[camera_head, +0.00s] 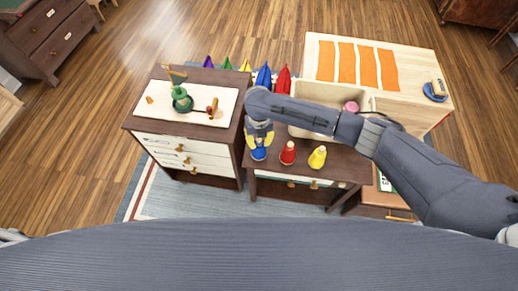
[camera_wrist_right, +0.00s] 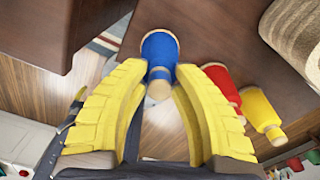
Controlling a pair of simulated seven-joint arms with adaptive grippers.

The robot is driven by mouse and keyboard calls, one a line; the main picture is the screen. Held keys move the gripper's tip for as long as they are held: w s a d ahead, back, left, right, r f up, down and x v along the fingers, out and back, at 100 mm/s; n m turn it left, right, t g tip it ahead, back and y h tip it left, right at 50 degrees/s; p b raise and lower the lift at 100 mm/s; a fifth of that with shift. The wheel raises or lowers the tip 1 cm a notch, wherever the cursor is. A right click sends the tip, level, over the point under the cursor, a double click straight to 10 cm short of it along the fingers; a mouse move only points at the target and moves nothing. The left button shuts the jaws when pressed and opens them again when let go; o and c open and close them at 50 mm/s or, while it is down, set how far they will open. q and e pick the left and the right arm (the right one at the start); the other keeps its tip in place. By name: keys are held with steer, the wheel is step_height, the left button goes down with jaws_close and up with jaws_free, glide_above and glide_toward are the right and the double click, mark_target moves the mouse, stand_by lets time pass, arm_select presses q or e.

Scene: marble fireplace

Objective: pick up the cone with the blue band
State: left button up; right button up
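The blue cone (camera_head: 259,152) stands at the left end of a row on the dark wooden table, below my right gripper (camera_head: 259,133). In the right wrist view the blue cone (camera_wrist_right: 159,50) shows its blue body and pale wooden tip, between and just beyond the yellow fingertips. My right gripper (camera_wrist_right: 160,72) is open, with a finger on either side of the cone. I cannot tell whether either finger touches it. The red cone (camera_head: 288,153) and yellow cone (camera_head: 317,158) stand to its right. My left gripper is not in view.
A dark cabinet (camera_head: 230,145) with a white top panel, holding a green object (camera_head: 181,100), stands left of the table. A beige bin (camera_head: 366,95) lies behind my right arm. Colored pointed items (camera_head: 264,76) line the back. The red cone is close to my right finger.

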jaws_close()
steer(key=shift+r, duration=0.1)
stand_by(0.3)
